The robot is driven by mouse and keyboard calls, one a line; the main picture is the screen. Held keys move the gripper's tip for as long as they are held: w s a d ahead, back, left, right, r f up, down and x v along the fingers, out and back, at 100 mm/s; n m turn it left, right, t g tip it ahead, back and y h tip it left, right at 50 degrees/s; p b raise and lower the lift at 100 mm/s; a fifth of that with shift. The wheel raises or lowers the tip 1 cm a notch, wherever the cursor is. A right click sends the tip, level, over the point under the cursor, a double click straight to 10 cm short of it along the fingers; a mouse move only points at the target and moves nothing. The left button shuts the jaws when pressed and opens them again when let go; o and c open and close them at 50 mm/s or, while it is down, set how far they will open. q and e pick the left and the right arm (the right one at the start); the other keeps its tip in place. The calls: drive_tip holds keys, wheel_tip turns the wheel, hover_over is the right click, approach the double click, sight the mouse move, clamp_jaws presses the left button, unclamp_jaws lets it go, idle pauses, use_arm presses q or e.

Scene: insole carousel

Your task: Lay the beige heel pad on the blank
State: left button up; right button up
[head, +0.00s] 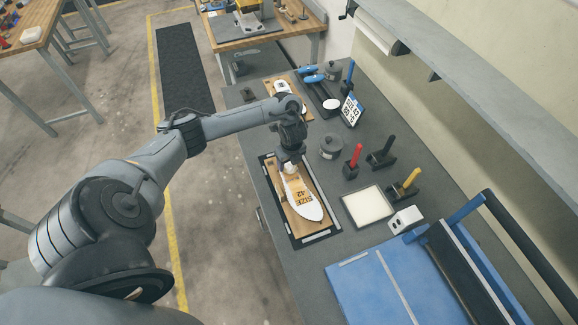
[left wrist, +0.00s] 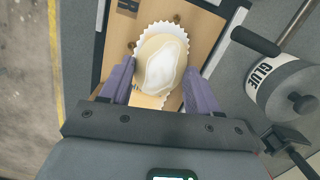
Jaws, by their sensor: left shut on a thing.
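The blank (head: 311,208), a white insole shape marked "SIZE 42", lies on a wooden board (head: 322,229) in the head view. My left gripper (head: 289,165) is over its far end. In the left wrist view, the left gripper (left wrist: 159,70) is shut on the beige heel pad (left wrist: 146,48), an oval with a whitish patch on its upper face. A white scalloped edge (left wrist: 226,50) shows around the pad. I cannot tell whether the pad touches what is beneath. My right gripper is not in view.
A grey glue pot (left wrist: 283,88) stands right of the board; it also shows in the head view (head: 330,147). Red (head: 353,162), black and yellow-handled tools, a pale square tray (head: 367,206) and a blue machine (head: 385,285) stand further right and nearer.

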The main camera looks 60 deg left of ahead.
use_arm(q)
drive_tip(key=shift+f, duration=0.8)
drive_tip(key=shift+f, duration=0.15)
drive_tip(key=o, duration=1)
